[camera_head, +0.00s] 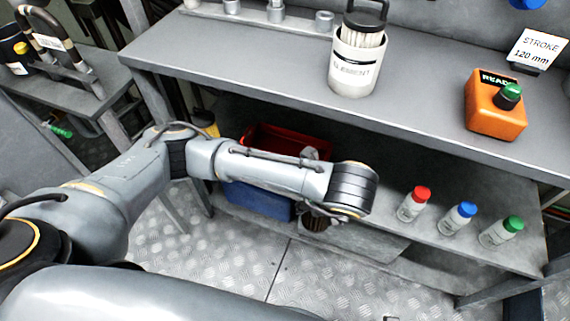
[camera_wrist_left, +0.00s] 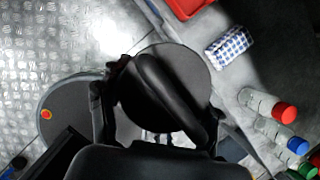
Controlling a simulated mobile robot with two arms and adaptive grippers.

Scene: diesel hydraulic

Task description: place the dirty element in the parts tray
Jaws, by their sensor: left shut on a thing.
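My left gripper (camera_wrist_left: 158,106) is shut on the dirty element (camera_wrist_left: 180,88), seen from above as a dark round cap with a black loop handle between the fingers. In the head view, a brownish lower part of the dirty element (camera_head: 314,222) shows under my left wrist, in front of the lower shelf; the fingers are hidden there. The red parts tray (camera_head: 262,136) is on the lower shelf behind my forearm, partly covered by it. A corner of the parts tray (camera_wrist_left: 187,7) shows at the top of the wrist view. My right gripper is not in view.
On the bench stand a white ELEMENT canister (camera_head: 354,78) and an orange button box (camera_head: 494,108). Bottles with red (camera_head: 415,204), blue (camera_head: 457,218) and green caps (camera_head: 501,232) stand on the lower shelf at right. A blue bin (camera_head: 256,201) is low. A checkered pack (camera_wrist_left: 228,47) lies nearby.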

